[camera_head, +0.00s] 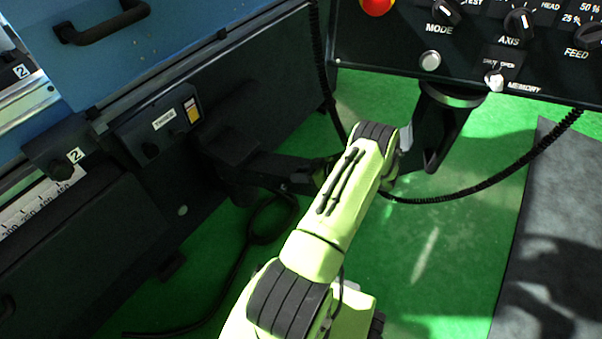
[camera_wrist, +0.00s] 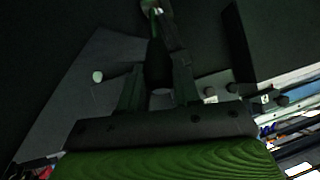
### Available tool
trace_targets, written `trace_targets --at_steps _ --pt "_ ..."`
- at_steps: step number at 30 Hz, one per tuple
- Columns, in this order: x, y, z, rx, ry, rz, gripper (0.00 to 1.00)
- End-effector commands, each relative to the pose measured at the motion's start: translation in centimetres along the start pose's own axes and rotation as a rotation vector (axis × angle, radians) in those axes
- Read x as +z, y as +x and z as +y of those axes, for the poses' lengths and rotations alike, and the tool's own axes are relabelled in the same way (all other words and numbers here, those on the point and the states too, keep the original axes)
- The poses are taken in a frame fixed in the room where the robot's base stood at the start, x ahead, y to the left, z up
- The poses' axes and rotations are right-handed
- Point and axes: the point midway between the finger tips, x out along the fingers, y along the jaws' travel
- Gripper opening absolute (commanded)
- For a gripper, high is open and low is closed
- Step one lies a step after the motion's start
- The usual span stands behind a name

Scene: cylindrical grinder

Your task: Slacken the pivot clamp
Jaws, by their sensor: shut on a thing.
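In the wrist view my gripper (camera_wrist: 158,82) has its two fingers on either side of a dark, handle-like part (camera_wrist: 158,70), and it is shut on it. This part looks like the handle of the pivot clamp; a pale metal end (camera_wrist: 150,7) shows beyond it. The picture is dark, so the exact contact is hard to see. In the head view my arm hides the gripper and the clamp. The dark pendant arm (camera_head: 270,165) runs from the machine and passes behind my arm.
The control panel (camera_head: 465,50) with knobs and a red button hangs at upper right, on a dark bracket (camera_head: 445,125). A coiled cable (camera_head: 480,190) loops below it. The machine front (camera_head: 90,230) stands at left. Green floor (camera_head: 440,250) is open at lower right, beside a grey mat (camera_head: 550,240).

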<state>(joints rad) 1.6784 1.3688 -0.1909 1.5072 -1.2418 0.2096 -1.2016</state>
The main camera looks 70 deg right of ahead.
Motion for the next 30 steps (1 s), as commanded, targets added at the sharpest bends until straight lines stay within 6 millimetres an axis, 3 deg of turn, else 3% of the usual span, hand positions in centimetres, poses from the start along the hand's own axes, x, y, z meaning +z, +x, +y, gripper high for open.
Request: trace_targets --at_steps 7,8,12,22,30 --pt "0.4 0.0 0.0 0.002 0.006 -0.007 0.00" --pt "0.4 0.0 0.0 0.002 0.006 -0.008 0.34" --pt "0.3 0.0 0.0 0.001 0.005 -0.006 0.53" --pt "-0.4 -0.4 -0.1 0.002 0.002 -0.004 0.53" --pt "-5.8 -3.8 -1.1 0.002 0.002 -0.005 0.53"
